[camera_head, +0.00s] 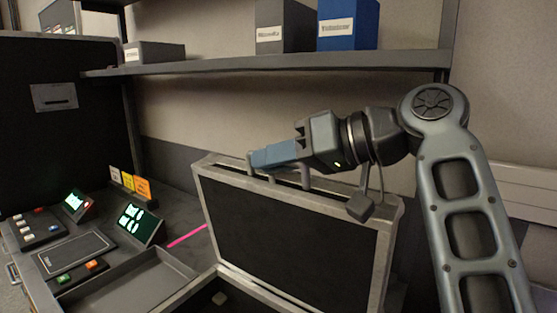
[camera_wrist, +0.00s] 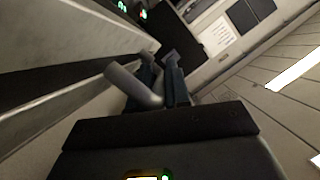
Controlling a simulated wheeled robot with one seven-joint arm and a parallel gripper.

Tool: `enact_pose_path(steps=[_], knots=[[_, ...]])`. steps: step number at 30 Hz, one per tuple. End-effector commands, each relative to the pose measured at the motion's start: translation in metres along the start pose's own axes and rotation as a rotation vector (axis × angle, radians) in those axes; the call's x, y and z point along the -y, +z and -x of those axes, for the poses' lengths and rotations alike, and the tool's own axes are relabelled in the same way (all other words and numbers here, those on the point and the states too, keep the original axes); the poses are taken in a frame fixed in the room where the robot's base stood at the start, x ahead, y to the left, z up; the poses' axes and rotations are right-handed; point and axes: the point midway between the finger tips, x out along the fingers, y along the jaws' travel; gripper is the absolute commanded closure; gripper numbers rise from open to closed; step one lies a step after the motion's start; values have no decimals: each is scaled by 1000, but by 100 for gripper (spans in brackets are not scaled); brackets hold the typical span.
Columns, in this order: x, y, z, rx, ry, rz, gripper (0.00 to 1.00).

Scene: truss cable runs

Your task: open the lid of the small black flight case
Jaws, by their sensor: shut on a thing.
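The small black flight case (camera_head: 262,291) stands open in the head view, and its dark interior shows at the bottom. Its lid (camera_head: 292,240), black inside with a silver-grey rim, stands raised and nearly upright. My gripper (camera_head: 262,160) is at the lid's top edge, left of its middle, shut on what looks like the lid's grey handle (camera_head: 306,180). In the wrist view a grey handle piece (camera_wrist: 132,84) lies against the fingers of my gripper (camera_wrist: 163,75). The exact grip is partly hidden by the fingers.
A shelf (camera_head: 270,63) with grey and blue labelled boxes runs above my arm. Left of the case are an open tray (camera_head: 125,285), a control panel (camera_head: 75,252) and small green displays (camera_head: 138,222). A larger black case lid (camera_head: 50,120) stands at far left.

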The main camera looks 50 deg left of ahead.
Motion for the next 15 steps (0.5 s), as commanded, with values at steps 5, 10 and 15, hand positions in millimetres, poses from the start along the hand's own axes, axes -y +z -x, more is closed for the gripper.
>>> enact_pose_path(steps=[5,10,15], knots=[[-1,0,2,-1,2,-2,100],[-1,0,1,-1,1,-2,77],[-1,0,1,-1,1,-1,77]])
